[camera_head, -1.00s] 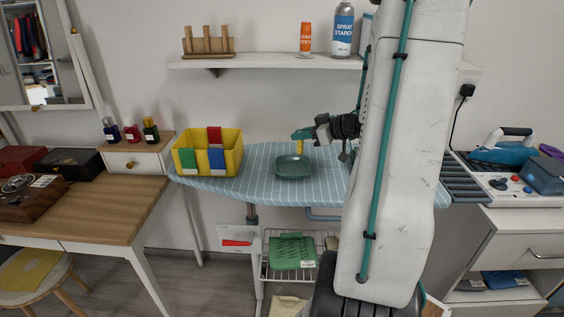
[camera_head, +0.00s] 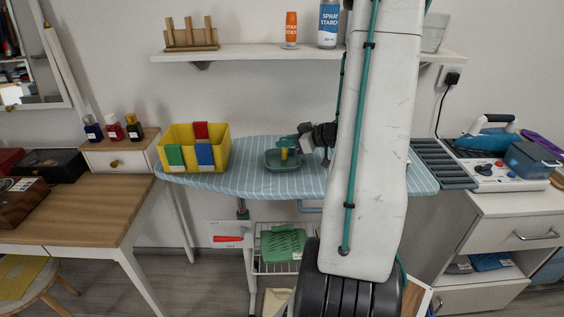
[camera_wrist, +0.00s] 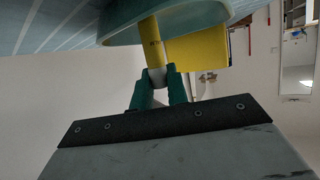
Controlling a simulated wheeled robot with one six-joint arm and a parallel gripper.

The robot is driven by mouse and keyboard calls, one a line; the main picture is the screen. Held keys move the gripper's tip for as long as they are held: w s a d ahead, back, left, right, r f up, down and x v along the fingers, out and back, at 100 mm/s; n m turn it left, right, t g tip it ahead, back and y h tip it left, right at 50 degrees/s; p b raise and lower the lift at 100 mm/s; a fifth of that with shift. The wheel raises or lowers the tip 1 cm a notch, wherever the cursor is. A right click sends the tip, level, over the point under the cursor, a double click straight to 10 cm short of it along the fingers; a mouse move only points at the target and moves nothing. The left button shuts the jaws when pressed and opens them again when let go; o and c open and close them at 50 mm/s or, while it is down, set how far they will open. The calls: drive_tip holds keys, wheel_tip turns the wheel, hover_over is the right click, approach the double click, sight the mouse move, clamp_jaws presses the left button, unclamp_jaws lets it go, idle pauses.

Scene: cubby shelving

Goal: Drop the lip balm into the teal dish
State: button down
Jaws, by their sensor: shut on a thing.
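The lip balm is a small yellow tube (camera_head: 284,154) that shows upright in the head view, with a whitish end at my fingers in the wrist view (camera_wrist: 151,50). My gripper (camera_head: 288,142), with teal fingers, is shut on its upper end; the fingers also show in the wrist view (camera_wrist: 158,85). The teal dish (camera_head: 288,166) sits on the striped ironing board. In the head view the tube's lower end overlaps the dish's inside. I cannot tell whether it touches the bottom. The dish's rim (camera_wrist: 118,38) is close to the tube in the wrist view.
A yellow bin (camera_head: 179,136) with coloured labels stands on the ironing board (camera_head: 240,182), left of the dish. A shelf (camera_head: 260,52) with a wooden rack, an orange container and a spray can hangs above. A desk (camera_head: 80,200) is at left and a white cabinet (camera_head: 490,215) at right.

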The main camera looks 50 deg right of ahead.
drive_tip(key=c, duration=1.3)
unclamp_jaws()
drive_tip(key=shift+s, duration=0.1)
drive_tip(key=v, duration=0.7)
drive_tip(key=shift+s+r, duration=0.2)
drive_tip(key=shift+s, duration=0.05)
drive_tip(key=shift+d, duration=0.1)
